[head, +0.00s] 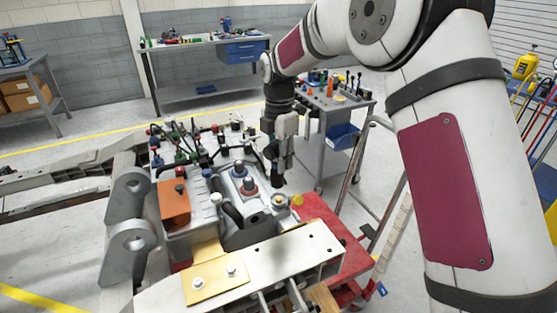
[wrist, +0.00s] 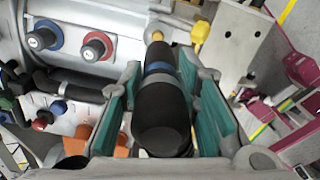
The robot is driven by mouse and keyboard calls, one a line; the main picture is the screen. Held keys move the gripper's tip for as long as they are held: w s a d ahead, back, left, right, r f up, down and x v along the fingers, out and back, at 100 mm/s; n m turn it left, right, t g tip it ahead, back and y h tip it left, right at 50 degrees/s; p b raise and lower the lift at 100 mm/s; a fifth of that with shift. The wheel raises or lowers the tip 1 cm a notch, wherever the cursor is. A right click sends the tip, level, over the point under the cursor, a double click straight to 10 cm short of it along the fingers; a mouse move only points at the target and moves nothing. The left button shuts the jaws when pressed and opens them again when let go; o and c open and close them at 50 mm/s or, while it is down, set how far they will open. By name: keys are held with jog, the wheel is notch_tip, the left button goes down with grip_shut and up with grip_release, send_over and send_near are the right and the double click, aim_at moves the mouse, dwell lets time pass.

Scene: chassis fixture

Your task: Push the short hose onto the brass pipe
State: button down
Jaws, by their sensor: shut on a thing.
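The short hose is black with a blue band, and it stands between the teal finger pads of my gripper (wrist: 160,100) in the wrist view (wrist: 162,118). My gripper is shut on it. The brass pipe (wrist: 157,37) shows as a small brass tip just beyond the far end of the hose, roughly in line with it. Whether the hose touches the pipe or sits around it, I cannot tell. In the head view my gripper (head: 277,165) points down over the right side of the chassis fixture, with the dark hose partly hidden below it.
A yellow knob (head: 297,200) stands close to the right of the pipe, also in the wrist view (wrist: 200,32). Capped fittings (head: 249,186) and dark hoses crowd the left. A red cart (head: 325,228) lies to the right. A tool trolley (head: 335,103) stands behind.

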aim_at(280, 181)
jog(key=shift+w+f, duration=0.15)
jog(key=shift+f, duration=2.15)
jog(key=shift+w+d+b, duration=0.2)
jog(key=shift+d+b, duration=0.05)
jog(key=shift+b, duration=0.15)
jog(key=shift+f, duration=0.2)
jog(key=shift+f+b, duration=0.55)
jog(key=shift+f, duration=0.6)
jog(key=shift+f, duration=0.55)
jog(key=c, duration=1.1)
grip_release()
